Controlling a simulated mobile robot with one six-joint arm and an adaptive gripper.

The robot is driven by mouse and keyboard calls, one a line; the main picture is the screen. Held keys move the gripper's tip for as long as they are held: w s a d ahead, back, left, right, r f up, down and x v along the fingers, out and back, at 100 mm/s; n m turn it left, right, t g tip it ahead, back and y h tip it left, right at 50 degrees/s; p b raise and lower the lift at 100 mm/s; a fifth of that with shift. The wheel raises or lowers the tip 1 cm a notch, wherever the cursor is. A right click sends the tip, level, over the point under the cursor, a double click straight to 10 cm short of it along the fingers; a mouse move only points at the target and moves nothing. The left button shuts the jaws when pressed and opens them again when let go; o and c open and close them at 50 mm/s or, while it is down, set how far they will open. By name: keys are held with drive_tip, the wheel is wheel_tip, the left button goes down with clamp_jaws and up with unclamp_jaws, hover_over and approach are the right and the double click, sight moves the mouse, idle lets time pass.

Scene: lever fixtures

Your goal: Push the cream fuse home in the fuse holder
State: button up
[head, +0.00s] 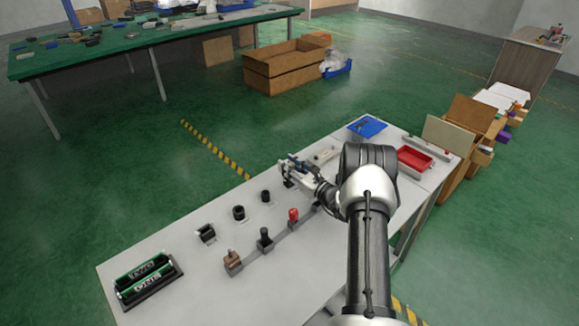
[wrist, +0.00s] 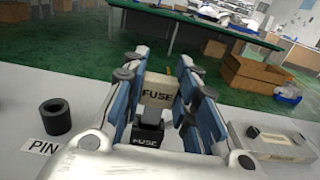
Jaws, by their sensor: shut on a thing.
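The cream fuse (wrist: 158,92), a block marked FUSE, is between the blue-lined fingers of my gripper (wrist: 162,88) in the wrist view. My gripper is shut on it. The black fuse holder (wrist: 147,133), with its own FUSE label, shows just below the fuse in that view. The fuse's lower edge meets or overlaps the holder's top in the picture; I cannot tell how deep it sits. In the head view my gripper (head: 298,172) is low over the far edge of the grey table, and the fuse is too small to make out.
A black ring (wrist: 55,116) by a PIN label stands left of my gripper. A pale box (wrist: 272,143) lies to the right. On the table (head: 205,285) are a battery tray (head: 148,283), a red-knobbed lever (head: 293,215), a blue tray (head: 367,127) and a red tray (head: 415,158).

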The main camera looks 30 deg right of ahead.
drive_tip(key=shift+f+b, duration=1)
drive_tip(key=shift+f, duration=0.35)
drive_tip(key=shift+r, duration=0.1)
drive_tip(key=shift+r+p, duration=0.75)
drive_tip(key=shift+r, duration=0.75)
drive_tip(key=shift+b, duration=0.6)
idle(0.7)
drive_tip(key=shift+f+b, duration=0.35)
drive_tip(key=shift+f, duration=1.25)
drive_tip(key=o, duration=0.9)
drive_tip(key=shift+f, duration=0.1)
